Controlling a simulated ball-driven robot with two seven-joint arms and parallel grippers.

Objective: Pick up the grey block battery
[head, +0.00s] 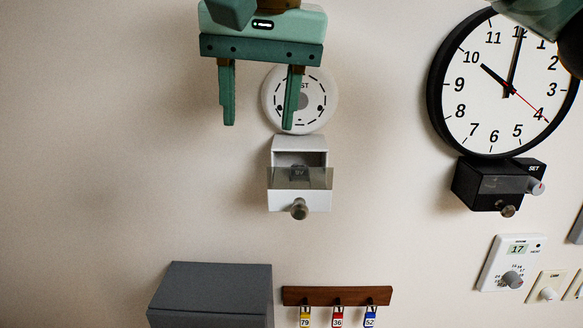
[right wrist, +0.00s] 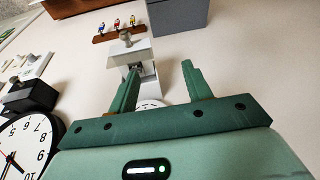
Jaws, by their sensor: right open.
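The grey block battery (head: 298,172) sits inside an open white drawer (head: 299,201) under the round white alarm (head: 326,98). The drawer has a round knob at the front and a see-through panel across the battery's lower part. My right gripper (head: 259,125) is open and empty, up and left of the drawer, with its right finger in front of the alarm. In the right wrist view, its fingers (right wrist: 160,70) stand apart and one partly covers the drawer (right wrist: 127,52); the battery cannot be made out clearly there.
A large black-rimmed clock (head: 433,95) hangs right, above a black box (head: 476,186) with a knob. A dial panel (head: 510,262) is lower right. A grey box (head: 210,290) and a wooden key rack (head: 322,296) are below. The wall left of the gripper is clear.

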